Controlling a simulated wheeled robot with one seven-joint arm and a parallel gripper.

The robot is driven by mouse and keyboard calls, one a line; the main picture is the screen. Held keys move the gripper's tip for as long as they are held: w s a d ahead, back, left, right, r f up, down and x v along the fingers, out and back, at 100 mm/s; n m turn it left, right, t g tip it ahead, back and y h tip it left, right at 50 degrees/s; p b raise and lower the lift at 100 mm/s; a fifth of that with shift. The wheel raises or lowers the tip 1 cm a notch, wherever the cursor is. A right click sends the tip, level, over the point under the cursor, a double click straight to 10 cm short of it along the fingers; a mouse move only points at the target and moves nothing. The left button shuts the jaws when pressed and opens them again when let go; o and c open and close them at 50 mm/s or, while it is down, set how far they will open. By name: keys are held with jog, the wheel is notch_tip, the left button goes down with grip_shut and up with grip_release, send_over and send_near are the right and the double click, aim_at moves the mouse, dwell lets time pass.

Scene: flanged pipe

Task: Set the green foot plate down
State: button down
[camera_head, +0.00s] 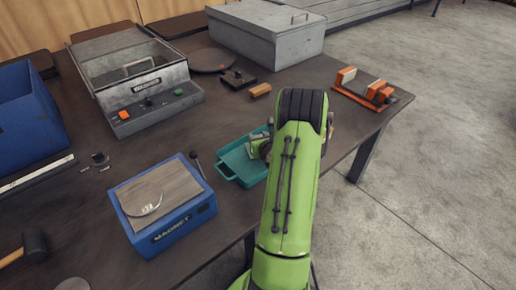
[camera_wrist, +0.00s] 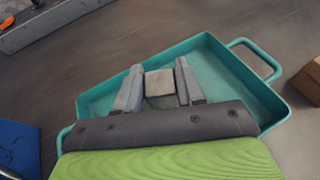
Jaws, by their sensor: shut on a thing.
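My gripper (camera_wrist: 160,88) points down over a teal tray (camera_wrist: 222,72) in the wrist view. Its two grey fingers are closed on the sides of a small grey-beige block (camera_wrist: 159,82). I cannot tell whether this is the foot plate, as no separate green plate shows clearly. Whether the block touches the tray floor is unclear. In the head view the teal tray (camera_head: 236,166) lies near the table's front edge, and my green arm hides its right part and most of the gripper.
A grey machine (camera_head: 140,85), a lidded box (camera_head: 265,38), a wooden block (camera_head: 260,90) and an orange clamp (camera_head: 370,90) stand behind. A mallet (camera_head: 32,245) lies front left.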

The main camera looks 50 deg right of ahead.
notch_tip(320, 180, down, 3)
jog(key=shift+r+b, duration=0.1)
jog(key=shift+b, duration=0.45)
jog(key=shift+r, duration=0.1)
jog(key=c, duration=0.7)
grip_release()
jog(key=b+v, duration=0.1)
jog(key=v, duration=0.8)
jog(key=shift+s+a, duration=0.1)
jog(key=shift+s, duration=0.25)
jog(key=shift+b+v, duration=0.75)
jog(key=shift+v, duration=0.5)
jog(key=shift+w+a, duration=0.1)
